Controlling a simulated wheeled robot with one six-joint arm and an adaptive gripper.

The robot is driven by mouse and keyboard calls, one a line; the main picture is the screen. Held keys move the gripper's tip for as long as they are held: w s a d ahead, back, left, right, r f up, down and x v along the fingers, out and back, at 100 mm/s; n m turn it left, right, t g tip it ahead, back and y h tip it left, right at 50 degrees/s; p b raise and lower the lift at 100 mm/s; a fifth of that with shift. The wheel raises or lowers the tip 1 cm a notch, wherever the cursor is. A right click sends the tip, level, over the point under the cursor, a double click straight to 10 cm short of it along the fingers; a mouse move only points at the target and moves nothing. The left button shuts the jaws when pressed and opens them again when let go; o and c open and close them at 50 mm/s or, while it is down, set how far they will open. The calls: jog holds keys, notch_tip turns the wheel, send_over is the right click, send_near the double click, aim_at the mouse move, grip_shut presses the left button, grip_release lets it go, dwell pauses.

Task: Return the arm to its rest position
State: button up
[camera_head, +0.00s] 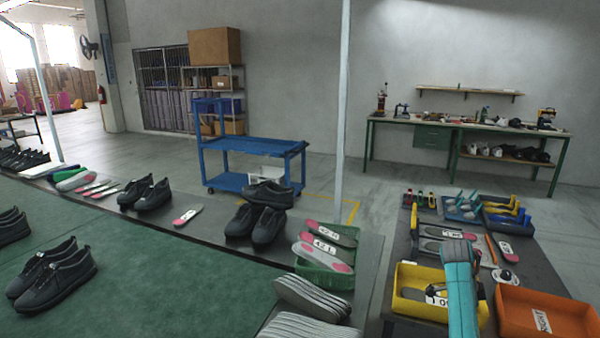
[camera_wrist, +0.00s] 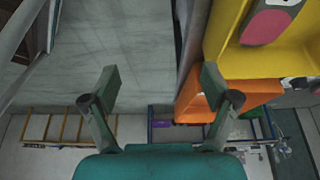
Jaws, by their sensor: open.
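My gripper (camera_wrist: 161,84) shows in the wrist view with its two fingers wide apart. Nothing is between them; grey floor shows behind. A yellow bin (camera_wrist: 216,38) with a pink-and-grey insole (camera_wrist: 268,24) is to the right of the fingers, and an orange bin (camera_wrist: 262,93) lies just behind the right finger. In the head view a teal link of my arm (camera_head: 459,285) rises at the lower right, in front of the yellow bin (camera_head: 402,308). I cannot make out the gripper's fingers in the head view.
The dark side table (camera_head: 545,275) holds the yellow bin, the orange bin (camera_head: 547,314), insoles, and tools. Left of it, the line (camera_head: 215,237) carries black shoes and a green basket (camera_head: 325,277). A blue cart (camera_head: 252,147) and a workbench (camera_head: 400,122) stand behind on open floor.

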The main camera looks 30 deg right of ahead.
jog(key=s+a+f+n+t+h, duration=0.2)
jog(key=a+f+n+t, duration=0.65)
jog(key=a+f, duration=1.45)
jog(key=s+a+f+n, duration=0.1)
jog(key=s+a+n, duration=0.5)
jog(key=a, duration=0.4)
jog(key=s+a+r+n+t+y, duration=0.2)
jog(key=s+a+r+n+t, duration=0.45)
jog(key=s+a, duration=0.65)
jog(key=s+a+r+n+t+y, duration=0.1)
jog(key=s+a+r+n, duration=0.1)
jog(key=r, duration=0.4)
jog(key=s+a+r+n+t+y, duration=0.1)
jog(key=s+a+r+n, duration=0.1)
jog(key=s+r, duration=0.3)
jog(key=s+a+r+n+t+y, duration=0.1)
jog(key=s+a+r+n, duration=0.1)
jog(key=r, duration=0.7)
jog(key=shift+s+a+n, duration=0.15)
jog(key=shift+s+n, duration=0.15)
jog(key=shift+s, duration=0.35)
